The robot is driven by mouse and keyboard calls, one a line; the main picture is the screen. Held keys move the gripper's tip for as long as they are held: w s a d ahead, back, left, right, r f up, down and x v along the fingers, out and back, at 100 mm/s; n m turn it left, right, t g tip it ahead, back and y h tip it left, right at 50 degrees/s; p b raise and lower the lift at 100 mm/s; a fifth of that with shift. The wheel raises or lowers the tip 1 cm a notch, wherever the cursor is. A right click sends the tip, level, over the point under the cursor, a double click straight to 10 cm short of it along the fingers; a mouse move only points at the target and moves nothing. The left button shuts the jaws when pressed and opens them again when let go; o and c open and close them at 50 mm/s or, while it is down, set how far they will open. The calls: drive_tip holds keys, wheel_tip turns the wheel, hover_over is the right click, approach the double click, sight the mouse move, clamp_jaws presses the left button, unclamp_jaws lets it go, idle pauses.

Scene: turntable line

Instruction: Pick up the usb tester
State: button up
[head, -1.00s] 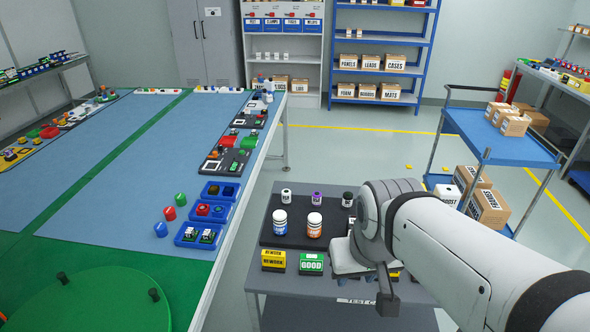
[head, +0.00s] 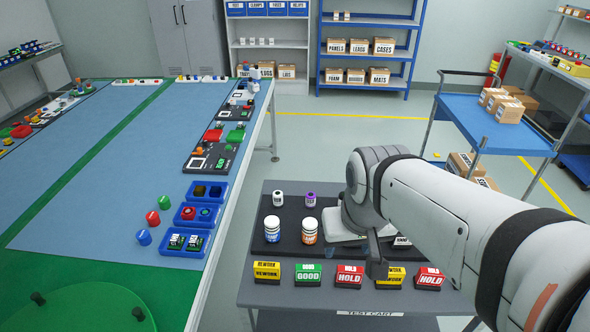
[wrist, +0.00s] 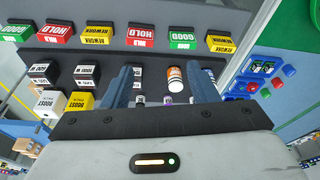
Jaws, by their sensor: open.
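I cannot tell for sure which item is the usb tester; labels on the small items are too small to read. The dark mat (head: 262,246) on the test cart bears a blue-labelled bottle (head: 272,229), an orange-labelled bottle (head: 310,231) and small white-bodied bottles with dark (head: 278,199) and purple (head: 311,200) tops. My gripper (wrist: 162,88) is open above the cart, with nothing held between its blue fingers. The orange-labelled bottle (wrist: 175,78) shows between the fingers, below them. White boxes with black labels (wrist: 83,75) stand beside the fingers. In the head view my arm hides the mat's right part.
Yellow, green and red label blocks (head: 308,275) line the cart's front edge (head: 345,302). A workbench with blue bins (head: 184,243) stands left. A blue trolley with cartons (head: 480,125) stands back right.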

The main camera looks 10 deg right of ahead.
drive_tip(key=w+m+g, duration=0.1)
drive_tip(key=w, duration=0.9)
drive_tip(key=m+g+b, duration=0.1)
drive_tip(key=m+g, duration=0.1)
drive_tip(key=m, duration=0.1)
hover_over(311, 195)
drive_tip(key=f, duration=1.2)
drive_tip(key=shift+a, duration=0.25)
drive_tip(key=shift+w+f, duration=0.2)
drive_tip(key=shift+f, duration=0.5)
drive_tip(key=f, duration=0.2)
drive_tip(key=f+p, duration=0.1)
drive_tip(key=f, duration=0.3)
drive_tip(key=shift+s+d+f+p, duration=0.1)
drive_tip(key=shift+d+f+p, duration=0.2)
drive_tip(key=shift+f, duration=0.1)
drive_tip(key=shift+c, duration=0.3)
drive_tip(key=c, duration=1)
